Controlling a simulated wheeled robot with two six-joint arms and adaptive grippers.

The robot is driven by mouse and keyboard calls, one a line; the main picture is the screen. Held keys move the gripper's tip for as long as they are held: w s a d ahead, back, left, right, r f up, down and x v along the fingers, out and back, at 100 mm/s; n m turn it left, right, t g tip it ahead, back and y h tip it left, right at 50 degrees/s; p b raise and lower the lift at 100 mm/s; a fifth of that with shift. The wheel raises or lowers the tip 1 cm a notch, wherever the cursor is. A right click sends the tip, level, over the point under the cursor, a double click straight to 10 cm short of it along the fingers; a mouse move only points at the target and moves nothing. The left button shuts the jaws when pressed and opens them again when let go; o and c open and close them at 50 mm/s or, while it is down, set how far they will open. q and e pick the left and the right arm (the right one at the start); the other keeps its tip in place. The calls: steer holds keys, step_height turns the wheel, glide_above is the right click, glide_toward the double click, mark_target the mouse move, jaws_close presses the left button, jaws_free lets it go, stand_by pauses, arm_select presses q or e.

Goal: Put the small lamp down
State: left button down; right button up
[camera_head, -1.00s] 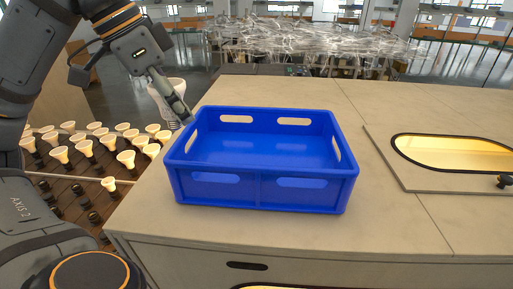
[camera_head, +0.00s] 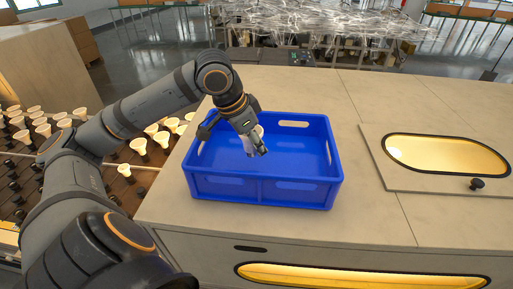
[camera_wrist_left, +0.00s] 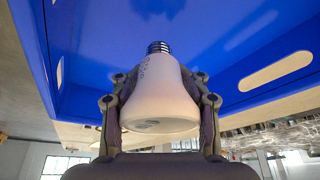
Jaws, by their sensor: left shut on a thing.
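The small lamp (camera_wrist_left: 160,98) is a white bulb with a dark metal screw base. In the left wrist view it sits between both fingers, with its screw base pointing toward the blue crate's floor. My left gripper (camera_wrist_left: 160,100) is shut on it. In the head view the left gripper (camera_head: 257,150) is over the inside of the blue crate (camera_head: 262,190), and the lamp (camera_head: 248,146) shows only in part behind the fingers. The crate also fills the upper part of the left wrist view (camera_wrist_left: 110,30). My right gripper is not in view.
The crate stands on a pale worktop (camera_head: 370,225) and looks empty otherwise. A panel with a glowing oval window (camera_head: 445,154) and a dark knob (camera_head: 477,184) lies to the right. A rack of several bulbs (camera_head: 138,146) stands at the left, partly behind my arm.

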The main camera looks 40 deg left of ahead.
mark_target(257, 164)
arm_select(q)
step_height(257, 164, down, 4)
steer(key=b, duration=0.2)
steer(key=shift+r+b, duration=0.25)
steer(key=shift+b, duration=0.15)
steer(key=shift+w+d+r, duration=0.1)
steer(key=shift+r, duration=0.05)
steer(key=c, duration=0.6)
jaws_free()
steer(key=shift+c, duration=0.2)
steer(key=shift+r, duration=0.2)
steer(key=b+v, duration=0.1)
steer(key=v, duration=0.9)
steer(key=shift+r+p, duration=0.3)
steer(key=shift+r, duration=0.05)
steer(key=shift+s+r, duration=0.4)
steer(key=shift+r, duration=0.05)
